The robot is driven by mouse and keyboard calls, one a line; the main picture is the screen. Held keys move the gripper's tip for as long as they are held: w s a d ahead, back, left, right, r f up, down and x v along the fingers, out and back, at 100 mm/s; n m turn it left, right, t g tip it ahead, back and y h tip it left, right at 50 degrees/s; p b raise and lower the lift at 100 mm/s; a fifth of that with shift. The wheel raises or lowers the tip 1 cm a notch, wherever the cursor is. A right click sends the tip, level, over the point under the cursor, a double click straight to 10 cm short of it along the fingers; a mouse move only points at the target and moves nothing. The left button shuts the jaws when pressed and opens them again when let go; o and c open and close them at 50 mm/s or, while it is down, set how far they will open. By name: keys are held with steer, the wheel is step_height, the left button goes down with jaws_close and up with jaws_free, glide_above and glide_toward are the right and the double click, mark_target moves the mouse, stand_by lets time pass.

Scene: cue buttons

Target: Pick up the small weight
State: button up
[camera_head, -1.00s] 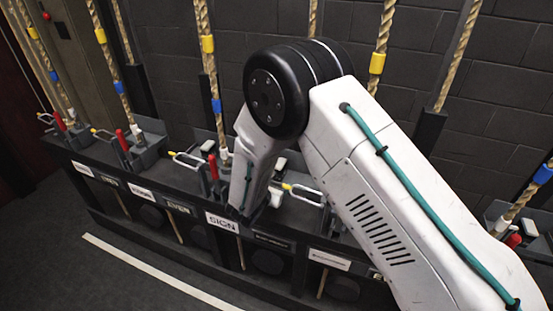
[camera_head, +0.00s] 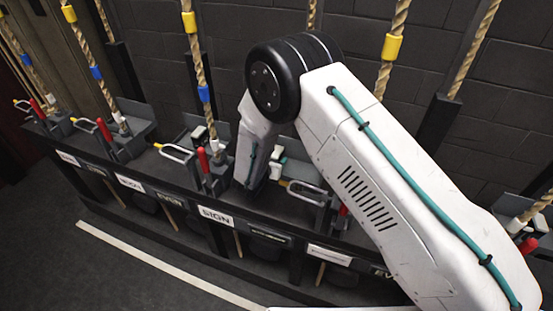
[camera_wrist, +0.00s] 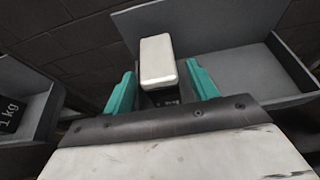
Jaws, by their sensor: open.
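In the wrist view a small weight, with a white block-shaped top (camera_wrist: 158,61) and a dark lower part bearing faint lettering, stands in a grey tray. My gripper (camera_wrist: 162,82) has its two teal fingers apart, one on each side of the weight; whether they touch it I cannot tell. In the head view the weight's white top (camera_head: 278,154) shows just right of my wrist; my arm hides most of the gripper.
The grey tray (camera_wrist: 225,60) has raised walls behind and right. A dark block marked "1 kg" (camera_wrist: 10,114) sits in another tray at left. Ropes, red-handled levers (camera_head: 203,160) and yellow-ended clamps line the dark bench beside my arm. A labelled plate reads "SIGN" (camera_head: 216,216).

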steer(key=shift+x, duration=1.25)
steer(key=shift+s+d, duration=0.1)
jaws_close()
steer(key=shift+r, duration=0.1)
steer(key=shift+r, duration=0.1)
